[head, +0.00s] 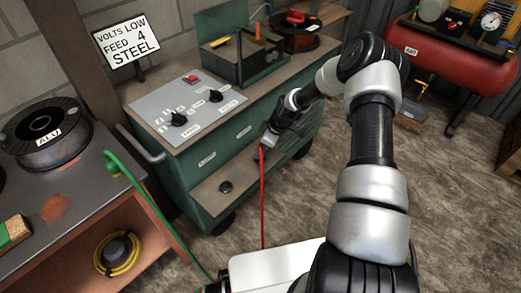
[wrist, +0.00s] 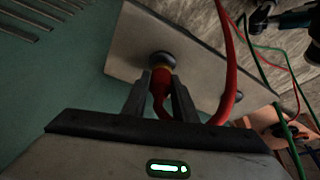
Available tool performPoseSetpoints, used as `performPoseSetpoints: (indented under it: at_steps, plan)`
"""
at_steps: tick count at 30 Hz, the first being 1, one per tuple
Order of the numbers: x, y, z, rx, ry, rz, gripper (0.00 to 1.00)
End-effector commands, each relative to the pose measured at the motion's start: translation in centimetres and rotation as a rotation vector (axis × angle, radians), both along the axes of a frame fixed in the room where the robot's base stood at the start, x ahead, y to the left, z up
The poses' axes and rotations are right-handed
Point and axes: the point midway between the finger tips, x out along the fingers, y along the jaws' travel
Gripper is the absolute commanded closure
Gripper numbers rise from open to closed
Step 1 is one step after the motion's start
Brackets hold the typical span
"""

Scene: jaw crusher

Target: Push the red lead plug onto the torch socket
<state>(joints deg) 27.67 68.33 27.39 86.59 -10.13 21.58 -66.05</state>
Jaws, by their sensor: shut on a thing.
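My gripper (head: 267,139) is at the right part of the ledge on the front of the green welding machine (head: 228,133). In the wrist view my gripper (wrist: 160,77) is shut on the red lead plug (wrist: 159,88), with one finger on each side. The plug's front end meets a dark round socket (wrist: 163,60) on the pale ledge plate. I cannot tell how deep it sits. A second dark socket (head: 226,187) is free on the left part of the ledge. The labels above the ledge are too small to read, so I cannot confirm which is the torch socket.
The red lead (head: 262,200) hangs from my gripper towards the floor. A green cable (head: 150,200) runs from the left bench (head: 75,190). A red tank (head: 440,70) stands at the right.

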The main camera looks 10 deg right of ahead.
Motion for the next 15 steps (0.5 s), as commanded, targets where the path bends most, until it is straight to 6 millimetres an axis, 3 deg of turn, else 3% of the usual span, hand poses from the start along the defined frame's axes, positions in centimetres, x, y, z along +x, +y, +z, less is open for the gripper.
performPoseSetpoints:
  at_steps: [15]
  plan:
    - [0.03, 0.0, -0.61, -0.001, -0.001, 0.0, 0.94]
